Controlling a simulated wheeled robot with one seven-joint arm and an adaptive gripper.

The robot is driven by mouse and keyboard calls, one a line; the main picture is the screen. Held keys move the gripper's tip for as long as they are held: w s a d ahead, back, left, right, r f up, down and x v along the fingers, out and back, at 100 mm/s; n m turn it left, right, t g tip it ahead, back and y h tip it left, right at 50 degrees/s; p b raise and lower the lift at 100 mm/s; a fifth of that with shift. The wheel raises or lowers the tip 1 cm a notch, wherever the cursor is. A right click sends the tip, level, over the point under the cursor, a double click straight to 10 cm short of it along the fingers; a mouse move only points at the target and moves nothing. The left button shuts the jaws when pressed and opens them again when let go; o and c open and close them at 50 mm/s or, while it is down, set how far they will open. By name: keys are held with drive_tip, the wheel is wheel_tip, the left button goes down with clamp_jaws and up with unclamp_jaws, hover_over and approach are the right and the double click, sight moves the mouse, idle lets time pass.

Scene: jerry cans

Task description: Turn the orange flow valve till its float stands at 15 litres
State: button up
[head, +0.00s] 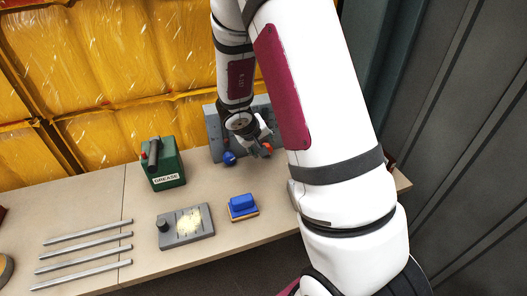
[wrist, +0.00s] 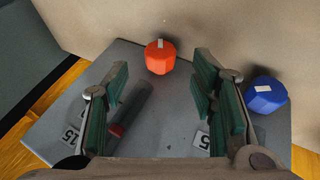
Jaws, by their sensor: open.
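The orange flow valve (wrist: 160,58) is a faceted knob with a pale mark on top, on a grey panel (wrist: 170,112). In the head view the valve (head: 267,148) shows beside my gripper (head: 258,143). My gripper (wrist: 161,70) is open, its green-padded fingers either side of the valve's near edge, with a gap on both sides. A small red piece (wrist: 117,130), perhaps the float, shows beside the left finger, near a label reading 15 (wrist: 72,134). The left finger hides part of the scale, so its exact reading is unclear.
A blue valve (wrist: 264,95) sits right of the right finger; it also shows in the head view (head: 230,158). The bench (head: 95,205) holds a green grease can (head: 168,165), a grey plate (head: 200,234), a blue-topped block (head: 241,204) and several metal rods (head: 85,247).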

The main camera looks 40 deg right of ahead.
drive_tip(key=b+x, duration=0.2)
drive_tip(key=x, duration=0.3)
drive_tip(key=shift+w+d+f, duration=0.1)
drive_tip(key=shift+f, duration=0.05)
drive_tip(key=shift+c, duration=0.6)
drive_tip(key=c, duration=1)
